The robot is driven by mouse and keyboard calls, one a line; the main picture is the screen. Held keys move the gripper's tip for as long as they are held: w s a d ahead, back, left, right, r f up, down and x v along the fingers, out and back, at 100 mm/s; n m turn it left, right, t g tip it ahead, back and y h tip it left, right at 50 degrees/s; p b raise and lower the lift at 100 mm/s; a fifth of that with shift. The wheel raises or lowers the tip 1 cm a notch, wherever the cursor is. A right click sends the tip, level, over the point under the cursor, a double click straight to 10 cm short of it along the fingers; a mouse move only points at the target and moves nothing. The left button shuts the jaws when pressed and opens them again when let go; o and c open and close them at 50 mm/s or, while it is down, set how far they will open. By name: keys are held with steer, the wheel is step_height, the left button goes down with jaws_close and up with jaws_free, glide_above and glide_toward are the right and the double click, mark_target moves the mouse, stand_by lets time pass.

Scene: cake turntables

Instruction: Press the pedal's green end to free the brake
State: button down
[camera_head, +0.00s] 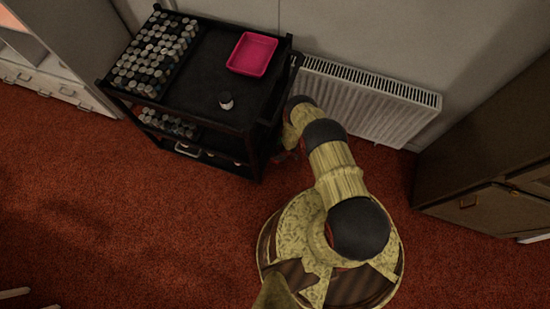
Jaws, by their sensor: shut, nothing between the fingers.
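My arm reaches from my base up to the right side of a black cart (262,128). Its end, with my gripper (281,153), points down beside the cart's right end. The gripper is small and dark here; it is shut and empty. I cannot tell whether it touches the cart. No pedal, green end or brake can be made out in this view; the cart's lower right side is partly hidden by my arm.
The cart's top holds many small jars, a pink tray (252,54) and a lone jar (226,100). A white radiator (365,100) stands behind my arm. A brown cabinet (490,190) is at right. Red carpet (130,220) is clear at left.

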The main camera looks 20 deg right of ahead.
steer(key=shift+r, duration=0.3)
steer(key=v, duration=1.2)
stand_by(0.3)
stand_by(0.6)
